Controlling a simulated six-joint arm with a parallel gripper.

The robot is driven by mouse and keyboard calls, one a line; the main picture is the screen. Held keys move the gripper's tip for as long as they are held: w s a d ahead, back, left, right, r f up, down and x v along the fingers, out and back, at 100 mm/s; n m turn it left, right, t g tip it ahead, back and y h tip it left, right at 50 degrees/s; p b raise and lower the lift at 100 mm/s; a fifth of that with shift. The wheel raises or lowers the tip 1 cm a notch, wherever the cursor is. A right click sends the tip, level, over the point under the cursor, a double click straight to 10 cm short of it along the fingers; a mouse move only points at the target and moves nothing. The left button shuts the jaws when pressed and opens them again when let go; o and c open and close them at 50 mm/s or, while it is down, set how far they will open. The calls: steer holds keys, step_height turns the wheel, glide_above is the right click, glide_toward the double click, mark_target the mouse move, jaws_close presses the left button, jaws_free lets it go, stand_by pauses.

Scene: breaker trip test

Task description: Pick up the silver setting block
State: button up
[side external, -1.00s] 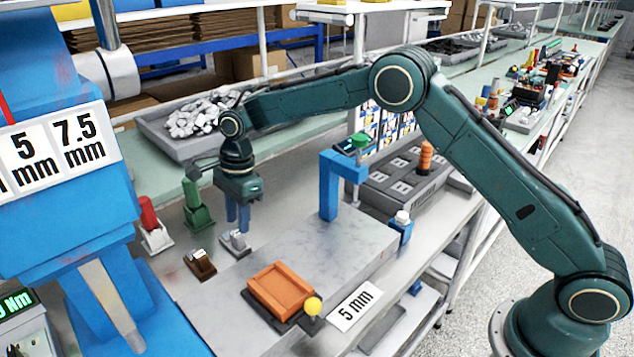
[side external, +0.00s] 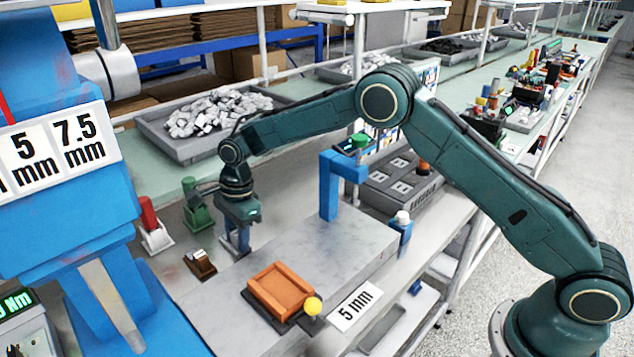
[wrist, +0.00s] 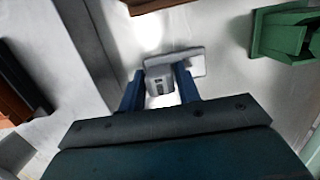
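The silver setting block (wrist: 160,86) shows in the wrist view as a small grey block with a dark mark, on a flat pale base (wrist: 196,64). My gripper (wrist: 159,78) is lowered over it, with one blue finger on each side. The fingers stand apart and very close to the block's sides; I cannot tell whether they touch it. In the side view my gripper (side external: 236,243) points down at the bench beside the grey slab, and its fingers hide most of the block.
A brown block (side external: 199,263), a green block (side external: 196,208) and a red-handled piece (side external: 152,225) stand close by at left. The grey slab (side external: 335,240) is on the right, bearing an orange tray (side external: 281,288). A blue post (side external: 330,185) rises behind.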

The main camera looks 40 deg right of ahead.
jaws_close()
steer(key=shift+r, duration=0.15)
step_height(320, 180, up, 10)
steer(key=shift+f, duration=0.1)
stand_by(0.6)
stand_by(0.5)
steer(key=s+a+r, duration=0.2)
steer(key=s+r, duration=0.1)
steer(key=s, duration=0.7)
steer(key=s+a+r, duration=0.2)
steer(key=s, duration=0.9)
steer(key=shift+s+r, duration=0.3)
steer(key=shift+r, duration=0.1)
